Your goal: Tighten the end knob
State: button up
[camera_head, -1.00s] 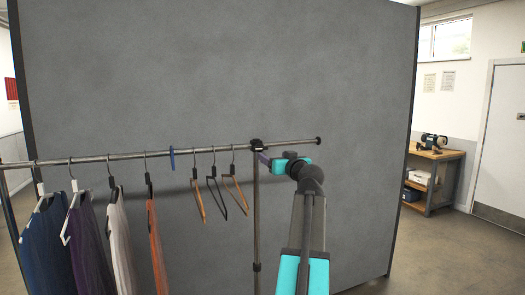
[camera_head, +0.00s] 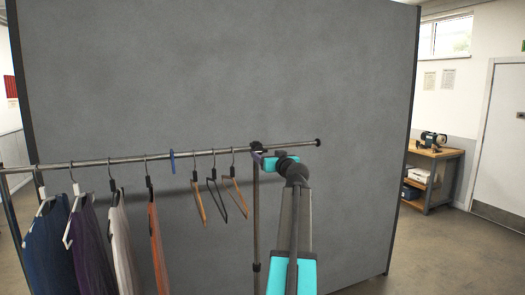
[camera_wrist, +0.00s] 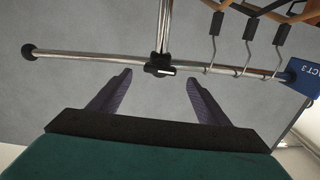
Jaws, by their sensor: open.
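The round black end knob (camera_head: 318,142) sits at the right free end of the metal rail (camera_head: 120,160). In the wrist view the knob (camera_wrist: 28,51) is at the far left. A dark joint fitting (camera_head: 257,147) joins the rail to the upright post. My gripper (camera_wrist: 158,79) is open and empty, its two dark purple fingers apart. In the wrist view its fingertips point toward the fitting (camera_wrist: 160,68), left of which the bare rail runs to the knob. In the head view my gripper (camera_head: 261,158) is partly hidden by my arm, near the post.
Several empty hangers (camera_head: 214,195) hang left of the post, with a blue divider (camera_head: 172,161) and garments (camera_head: 90,250) further left. A grey panel (camera_head: 225,75) stands behind the rail. A workbench (camera_head: 432,155) is at right. The floor right of the panel is clear.

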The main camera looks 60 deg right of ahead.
aim_at(261, 152)
jog(key=p+x, duration=0.1)
jog(key=x, duration=0.3)
jog(key=shift+r, duration=0.15)
jog(key=shift+p+x, duration=0.55)
jog(key=shift+x, duration=0.35)
jog(key=c, duration=1.1)
jog(key=shift+o, duration=0.2)
jog(key=shift+f, duration=0.2)
